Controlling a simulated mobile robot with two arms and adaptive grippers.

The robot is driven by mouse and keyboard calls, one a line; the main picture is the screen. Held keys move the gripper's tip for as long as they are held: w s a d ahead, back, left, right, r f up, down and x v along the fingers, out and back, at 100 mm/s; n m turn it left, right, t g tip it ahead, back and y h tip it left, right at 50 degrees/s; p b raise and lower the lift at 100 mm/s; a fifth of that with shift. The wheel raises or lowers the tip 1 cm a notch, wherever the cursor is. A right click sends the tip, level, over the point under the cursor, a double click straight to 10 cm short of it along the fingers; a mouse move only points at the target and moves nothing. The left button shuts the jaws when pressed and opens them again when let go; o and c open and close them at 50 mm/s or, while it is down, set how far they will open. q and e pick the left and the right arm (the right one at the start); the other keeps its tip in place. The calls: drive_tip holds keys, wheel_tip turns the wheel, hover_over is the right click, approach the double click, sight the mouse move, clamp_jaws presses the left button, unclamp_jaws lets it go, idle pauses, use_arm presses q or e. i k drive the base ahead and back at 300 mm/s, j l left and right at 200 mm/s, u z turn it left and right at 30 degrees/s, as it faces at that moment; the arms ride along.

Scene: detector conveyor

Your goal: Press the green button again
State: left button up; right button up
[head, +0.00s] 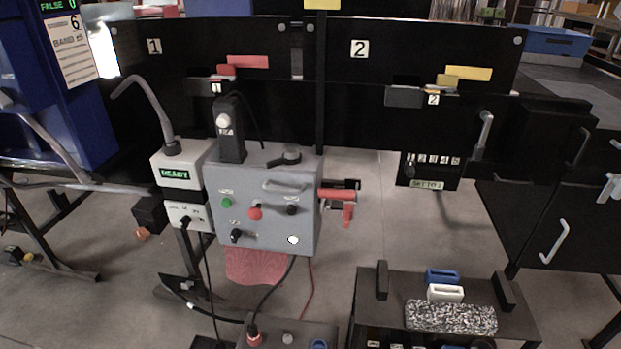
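The green button (227,203) is on the sloped front of a grey control box (268,222), at its upper left. A red button (255,212) and a black knob (292,209) are to its right. A black rotary switch (236,236) and a white round button (293,240) are below. Nothing covers the green button. Whether it is pressed in cannot be told at this size. Neither of my grippers shows in the head view.
A small unit with a green "READY" display (175,173) and a gooseneck stands left of the box. A red-handled clamp (337,194) juts from its right side. A dark tray (391,317) with blue and white pieces is at the lower right. Cables hang below the box.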

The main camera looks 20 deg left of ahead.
sight(226, 203)
drive_tip(key=u, duration=1.25)
